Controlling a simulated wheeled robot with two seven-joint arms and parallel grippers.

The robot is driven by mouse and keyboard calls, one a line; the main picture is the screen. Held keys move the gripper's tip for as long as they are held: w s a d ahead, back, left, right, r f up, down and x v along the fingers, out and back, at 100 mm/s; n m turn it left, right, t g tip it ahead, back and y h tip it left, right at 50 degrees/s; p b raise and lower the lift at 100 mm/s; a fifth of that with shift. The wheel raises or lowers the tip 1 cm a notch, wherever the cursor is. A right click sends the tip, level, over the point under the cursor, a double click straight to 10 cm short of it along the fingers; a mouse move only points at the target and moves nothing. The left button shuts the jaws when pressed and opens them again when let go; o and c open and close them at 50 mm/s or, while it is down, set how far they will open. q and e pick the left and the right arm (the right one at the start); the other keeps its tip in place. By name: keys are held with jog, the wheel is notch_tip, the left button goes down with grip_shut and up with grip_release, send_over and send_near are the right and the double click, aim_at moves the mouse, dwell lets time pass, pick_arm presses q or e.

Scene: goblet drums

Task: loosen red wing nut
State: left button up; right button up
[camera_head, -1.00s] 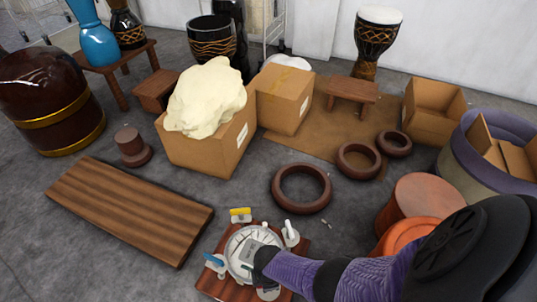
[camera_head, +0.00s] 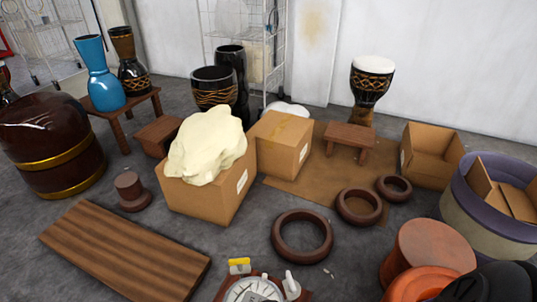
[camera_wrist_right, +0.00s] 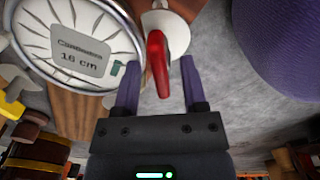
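In the right wrist view the red wing nut (camera_wrist_right: 158,62) stands upright on a white clamp (camera_wrist_right: 168,32) at the edge of a round, metal-rimmed disc (camera_wrist_right: 75,40). The disc carries a grey label that reads 16 cm. My right gripper (camera_wrist_right: 158,80) is open, with one purple finger on each side of the red wing nut and visible gaps between. In the head view the disc (camera_head: 252,290) is cut off by the bottom edge. A yellow wing nut (camera_head: 238,262) shows behind it. The red wing nut and my left gripper are not in the head view.
A brown plank (camera_head: 125,250) lies left of the disc. A dark ring (camera_head: 302,237) lies behind it. An orange-red drum (camera_head: 430,250) and a purple-rimmed tub (camera_head: 490,210) stand to the right. Cardboard boxes (camera_head: 285,145) stand farther back.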

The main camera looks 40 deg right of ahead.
notch_tip(320, 180, up, 2)
jog(key=shift+r+p, duration=0.2)
jog(key=shift+p, duration=0.8)
jog(key=shift+w+r+p, duration=0.1)
jog(key=shift+r+p, duration=0.65)
jog(key=shift+r, duration=0.15)
notch_tip(320, 180, up, 6)
jog(key=p, duration=0.5)
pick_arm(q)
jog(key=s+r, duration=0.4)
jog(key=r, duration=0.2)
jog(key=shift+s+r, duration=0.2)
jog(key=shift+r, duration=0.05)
pick_arm(e)
jog(key=shift+f, duration=0.15)
